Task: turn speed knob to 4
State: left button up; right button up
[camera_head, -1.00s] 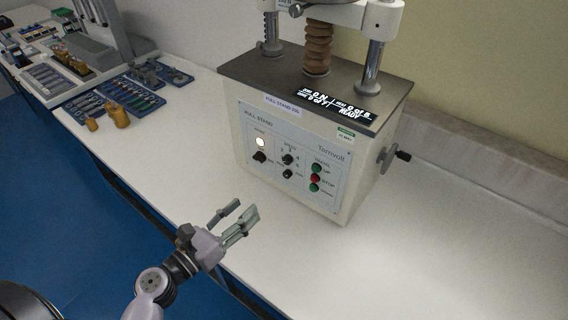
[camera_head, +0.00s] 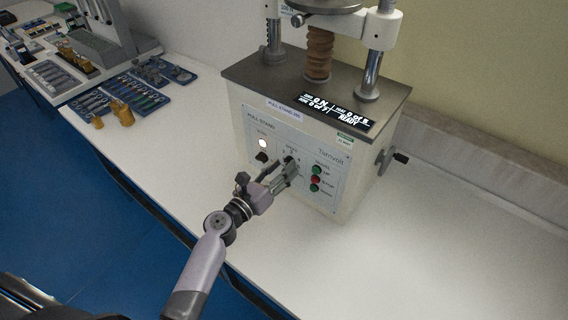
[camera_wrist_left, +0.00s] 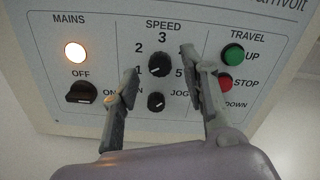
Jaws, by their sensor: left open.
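The black speed knob (camera_wrist_left: 160,64) is on the front panel of the pull stand (camera_head: 300,112), below the word SPEED, with printed numbers around it. My left gripper (camera_head: 280,168) is open and empty in front of the panel. In the left wrist view its fingers stand to either side of the speed knob, apart from it, and hide part of the scale on the right. In the head view the fingers partly cover the knob area. My right gripper is not in view.
A smaller black knob (camera_wrist_left: 156,101) sits just below the speed knob. The mains switch (camera_wrist_left: 81,93) and lit lamp (camera_wrist_left: 75,52) are to the left. The green UP button (camera_wrist_left: 232,54) and red STOP button (camera_wrist_left: 225,82) are to the right. The white bench (camera_head: 440,240) is clear at right.

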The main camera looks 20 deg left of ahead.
pick_arm(q)
jog(key=shift+x, duration=0.75)
jog(key=shift+c, duration=0.3)
grip_shut()
